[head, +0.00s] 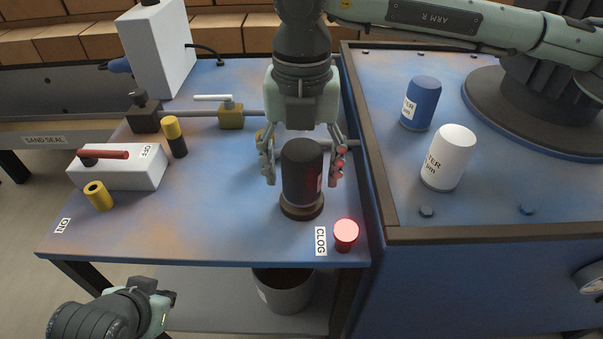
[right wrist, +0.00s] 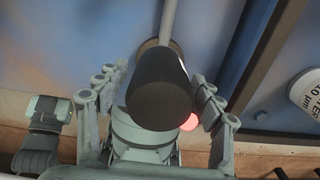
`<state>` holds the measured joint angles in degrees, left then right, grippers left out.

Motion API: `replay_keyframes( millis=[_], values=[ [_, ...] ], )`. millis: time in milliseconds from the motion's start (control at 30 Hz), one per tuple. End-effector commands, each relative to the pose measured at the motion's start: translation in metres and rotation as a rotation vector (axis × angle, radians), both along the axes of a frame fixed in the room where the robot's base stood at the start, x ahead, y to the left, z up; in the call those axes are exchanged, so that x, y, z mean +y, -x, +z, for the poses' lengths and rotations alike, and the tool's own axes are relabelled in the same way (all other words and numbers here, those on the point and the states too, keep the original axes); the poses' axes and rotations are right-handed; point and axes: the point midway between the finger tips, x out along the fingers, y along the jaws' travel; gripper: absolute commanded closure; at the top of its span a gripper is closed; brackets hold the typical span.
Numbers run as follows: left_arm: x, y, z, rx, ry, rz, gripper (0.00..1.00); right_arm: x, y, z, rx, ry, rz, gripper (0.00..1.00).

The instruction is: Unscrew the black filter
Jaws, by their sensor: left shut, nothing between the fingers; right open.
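The black filter (head: 302,172) stands upright on a round brown base on the blue table (head: 220,225). It also shows in the right wrist view (right wrist: 158,88). My right gripper (head: 305,172) comes down from above with its fingers open, one on each side of the filter. In the right wrist view the fingers (right wrist: 160,100) stand apart from the filter's sides, with a visible gap on the left and a smaller one on the right. My left gripper (head: 168,298) is low at the front left, below the table edge, shut and empty.
A lit red lamp (head: 346,234) beside the "CLOG" label is close to the filter. A blue filter (head: 421,103) and a white filter (head: 449,157) stand on the right cabinet. A white switch box (head: 118,168) is at left. A bin (head: 283,290) sits below.

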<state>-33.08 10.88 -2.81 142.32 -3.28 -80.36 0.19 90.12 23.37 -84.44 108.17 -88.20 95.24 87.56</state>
Motion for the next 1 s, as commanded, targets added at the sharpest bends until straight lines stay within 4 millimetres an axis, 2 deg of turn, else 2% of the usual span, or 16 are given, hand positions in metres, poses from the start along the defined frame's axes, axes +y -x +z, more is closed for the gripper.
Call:
replay_keyframes(
  millis=[33, 333, 500, 833, 1000],
  values=[
    [0.0, 0.0, -0.005, 0.0, 0.0, 0.0, 1.0, 0.0, 0.0, -0.002, -0.001, 0.0, -0.029, 0.33],
    [0.0, 0.0, -0.013, 0.0, 0.0, 0.0, 1.0, 0.0, 0.0, -0.002, 0.001, 0.0, -0.129, 0.33],
    [0.0, 0.0, -0.023, 0.0, 0.0, 0.0, 1.0, 0.0, 0.0, -0.003, 0.0, 0.0, -0.252, 0.33],
    [0.0, 0.0, -0.031, 0.0, 0.0, 0.0, 1.0, 0.0, 0.0, -0.002, 0.001, 0.0, -0.377, 0.33],
    [0.0, 0.0, -0.041, 0.0, 0.0, 0.0, 1.0, 0.0, 0.0, -0.003, 0.0, -0.001, -0.504, 0.33]
  ],
)
